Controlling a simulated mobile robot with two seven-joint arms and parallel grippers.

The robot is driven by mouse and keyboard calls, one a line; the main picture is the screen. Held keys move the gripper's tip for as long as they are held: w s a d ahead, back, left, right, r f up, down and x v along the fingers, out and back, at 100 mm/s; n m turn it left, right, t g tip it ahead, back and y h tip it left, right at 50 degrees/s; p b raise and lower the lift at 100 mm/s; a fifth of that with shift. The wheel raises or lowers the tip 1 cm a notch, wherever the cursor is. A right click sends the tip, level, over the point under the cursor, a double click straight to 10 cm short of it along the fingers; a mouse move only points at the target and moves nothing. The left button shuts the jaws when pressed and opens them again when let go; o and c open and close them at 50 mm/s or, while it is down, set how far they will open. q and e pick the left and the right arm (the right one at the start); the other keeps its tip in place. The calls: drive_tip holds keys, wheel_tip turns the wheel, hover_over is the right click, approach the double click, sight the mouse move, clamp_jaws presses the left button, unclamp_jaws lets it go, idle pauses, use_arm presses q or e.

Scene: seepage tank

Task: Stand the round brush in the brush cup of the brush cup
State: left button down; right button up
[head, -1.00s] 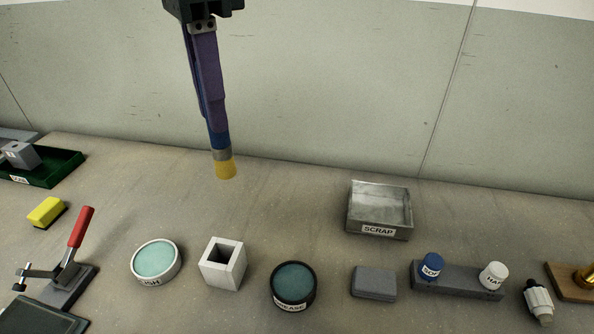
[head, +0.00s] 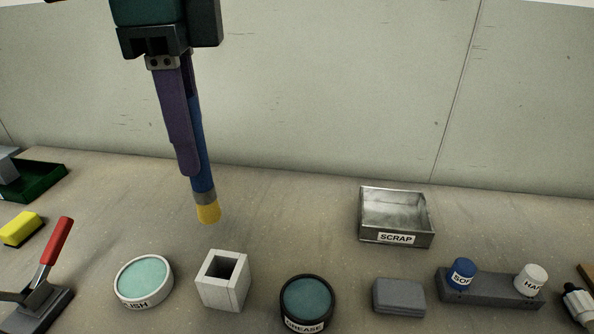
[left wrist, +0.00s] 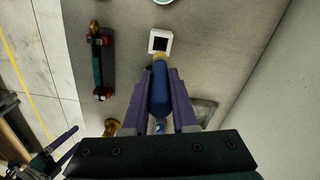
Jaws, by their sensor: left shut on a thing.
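The round brush (head: 202,150) has a blue handle, a grey band and yellow bristles at its lower end. My left gripper (head: 187,160) is shut on its handle, with purple fingers along it. The brush hangs bristles down, slightly tilted, in the air. The brush cup (head: 223,281) is a white square block with a dark square opening on top, below and a little right of the bristles in the head view. In the left wrist view the brush (left wrist: 160,88) points toward the cup (left wrist: 160,41), with the bristles near its edge.
A round dish (head: 143,282) stands left of the cup and a dark grease tin (head: 307,300) right of it. A metal scrap tray (head: 396,217) is farther back. A red-handled clamp (head: 54,250) and yellow sponge (head: 20,229) are at left. The bench behind the cup is clear.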

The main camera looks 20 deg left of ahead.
sight(209, 220)
use_arm(q)
wheel_tip(209, 220, down, 10)
drive_tip(key=shift+f+b, duration=0.2)
drive_tip(key=shift+b, duration=0.35)
wheel_tip(209, 220, down, 3)
drive_tip(key=shift+f+p, duration=0.2)
drive_tip(key=shift+p, duration=0.2)
drive_tip(key=shift+f, duration=0.1)
drive_tip(key=shift+f, duration=0.1)
drive_tip(key=c, duration=0.7)
unclamp_jaws()
